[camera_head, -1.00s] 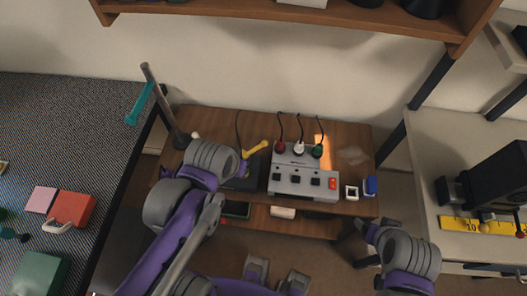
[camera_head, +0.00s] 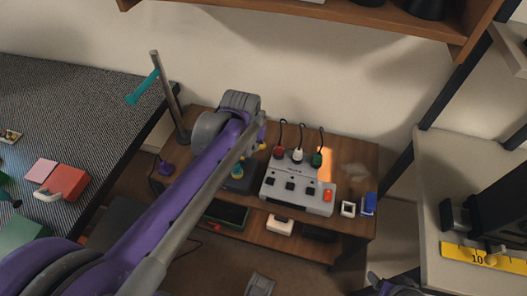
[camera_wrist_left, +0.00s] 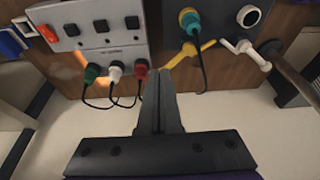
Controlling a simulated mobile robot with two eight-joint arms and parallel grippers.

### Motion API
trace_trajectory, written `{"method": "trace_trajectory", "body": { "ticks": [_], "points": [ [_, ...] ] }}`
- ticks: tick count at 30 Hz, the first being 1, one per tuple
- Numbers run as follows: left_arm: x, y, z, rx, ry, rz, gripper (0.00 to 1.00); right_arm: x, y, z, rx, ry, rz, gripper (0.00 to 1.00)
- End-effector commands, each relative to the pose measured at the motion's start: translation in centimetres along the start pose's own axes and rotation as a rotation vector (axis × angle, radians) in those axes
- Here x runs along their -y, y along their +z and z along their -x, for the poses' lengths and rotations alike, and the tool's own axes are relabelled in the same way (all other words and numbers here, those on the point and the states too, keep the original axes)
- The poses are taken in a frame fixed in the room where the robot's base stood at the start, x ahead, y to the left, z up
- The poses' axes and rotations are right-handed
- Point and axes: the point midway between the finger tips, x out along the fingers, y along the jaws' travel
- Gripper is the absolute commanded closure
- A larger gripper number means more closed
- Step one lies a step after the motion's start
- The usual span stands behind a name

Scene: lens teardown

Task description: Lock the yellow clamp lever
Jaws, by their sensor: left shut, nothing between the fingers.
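The yellow clamp lever (camera_wrist_left: 190,55) lies slantwise beside a dark box (camera_wrist_left: 225,20) in the left wrist view. In the head view only a small part of the lever (camera_head: 260,146) shows past my left arm, above the dark box (camera_head: 240,183). My left gripper (camera_wrist_left: 160,76) is shut and empty, with its tips close to the lever's free end. I cannot tell whether they touch it. In the head view the left fingers are hidden behind the arm.
A grey switch box (camera_head: 297,190) with red, white and green plugs stands beside the dark box. A teal plug (camera_wrist_left: 189,18) with a black cable hangs near the lever. A grey post (camera_head: 170,98) stands at the shelf's left. White and blue blocks lie right.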

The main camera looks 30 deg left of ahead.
Motion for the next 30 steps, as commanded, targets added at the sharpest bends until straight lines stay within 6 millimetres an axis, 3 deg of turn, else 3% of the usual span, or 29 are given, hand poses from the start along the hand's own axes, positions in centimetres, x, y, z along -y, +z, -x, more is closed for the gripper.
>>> {"method": "trace_trajectory", "body": {
  "ticks": [11, 17, 26, 30],
  "points": [
    [0.0, 0.0, -0.5, 0.000, 0.000, 0.000, 1.00, 0.0, 0.0, -0.1, 0.000, 0.000, 0.000, 0.23],
    [0.0, 0.0, -3.5, 0.000, 0.000, -0.001, 1.00, 0.0, 0.4, -0.7, 0.002, 0.000, 0.000, 0.23],
    [0.0, 0.0, -10.0, 0.000, 0.000, -0.001, 1.00, 0.0, 1.0, -1.9, 0.007, 0.000, 0.000, 0.23],
    [0.0, -1.8, -11.1, 0.000, 0.000, 0.000, 1.00, 0.0, 1.1, -1.9, 0.007, 0.000, 0.000, 0.23]
  ]
}}
